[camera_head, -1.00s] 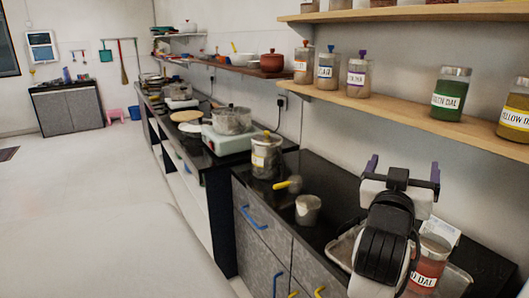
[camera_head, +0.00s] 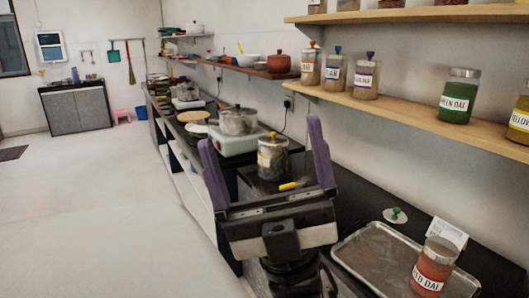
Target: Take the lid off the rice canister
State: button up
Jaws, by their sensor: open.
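A clear canister (camera_head: 271,162) with a yellowish label stands upright on the black counter; I cannot read its label, but it is the likely rice canister. Its grey metal lid (camera_head: 272,144) with a yellow knob sits on top. My gripper (camera_head: 260,132) is open and empty, its two purple fingers pointing up in the picture. The canister shows between the fingers, farther from the camera and apart from them. My gripper's body hides part of the counter in front of the canister.
A yellow-handled item (camera_head: 294,185) lies by the right finger. A metal tray (camera_head: 365,258) at right holds a red dal jar (camera_head: 434,266). A loose lid with a green knob (camera_head: 395,215) lies behind it. A wooden shelf (camera_head: 420,118) with jars overhangs the counter.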

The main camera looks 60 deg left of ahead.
aim_at(273, 141)
jog(key=u, duration=1.7)
jog(key=i+j, duration=0.15)
jog(key=i, duration=0.75)
jog(key=i+j+u, duration=0.1)
jog(key=i, duration=0.8)
jog(key=j, duration=0.1)
